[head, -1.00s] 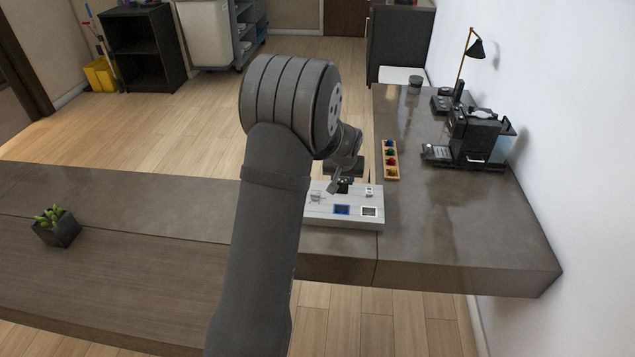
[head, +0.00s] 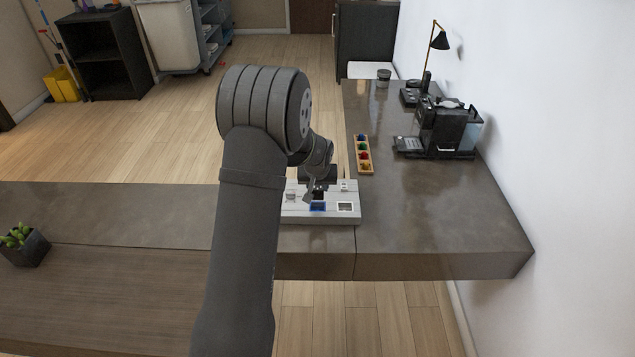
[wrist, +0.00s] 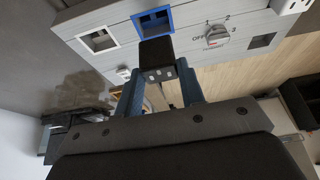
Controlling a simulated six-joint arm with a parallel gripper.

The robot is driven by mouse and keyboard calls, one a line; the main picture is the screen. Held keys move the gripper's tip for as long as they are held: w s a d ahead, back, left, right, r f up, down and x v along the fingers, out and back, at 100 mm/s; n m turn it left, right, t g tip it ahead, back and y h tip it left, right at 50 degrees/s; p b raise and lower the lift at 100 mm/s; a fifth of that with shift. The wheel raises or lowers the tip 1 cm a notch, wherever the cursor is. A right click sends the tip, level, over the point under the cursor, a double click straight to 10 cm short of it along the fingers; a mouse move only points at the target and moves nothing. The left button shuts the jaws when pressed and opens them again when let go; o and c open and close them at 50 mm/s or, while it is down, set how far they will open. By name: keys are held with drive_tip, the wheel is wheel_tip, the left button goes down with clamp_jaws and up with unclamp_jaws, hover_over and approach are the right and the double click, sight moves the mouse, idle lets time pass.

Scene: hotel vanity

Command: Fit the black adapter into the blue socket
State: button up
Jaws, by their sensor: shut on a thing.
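My gripper (wrist: 160,88) is shut on the black adapter (wrist: 157,55), which sticks out beyond the fingertips in the wrist view. The blue socket (wrist: 153,21) is a blue-rimmed square opening in a pale grey panel (wrist: 190,24). In the wrist view the adapter's far end lies just at the socket's lower rim and covers part of it; I cannot tell whether they touch. In the head view the blue socket (head: 317,207) shows at the panel's front, with my gripper (head: 312,193) close above it. The adapter is hard to make out there.
A white-rimmed socket (wrist: 98,40) and a rotary knob (wrist: 215,35) flank the blue socket. A wooden tray (head: 364,155) of coloured pieces lies behind the panel. A coffee machine (head: 440,130) and lamp (head: 438,42) stand farther right. The counter (head: 430,215) right of the panel is clear.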

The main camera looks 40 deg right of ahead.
sight(317, 196)
drive_tip(key=shift+f, duration=2.9)
drive_tip(key=shift+f, duration=0.1)
drive_tip(key=o, duration=1.1)
drive_tip(key=shift+c, duration=0.2)
drive_tip(key=v, duration=1.7)
drive_tip(key=shift+r, duration=0.25)
drive_tip(key=x, duration=1.7)
drive_tip(key=shift+f, duration=0.2)
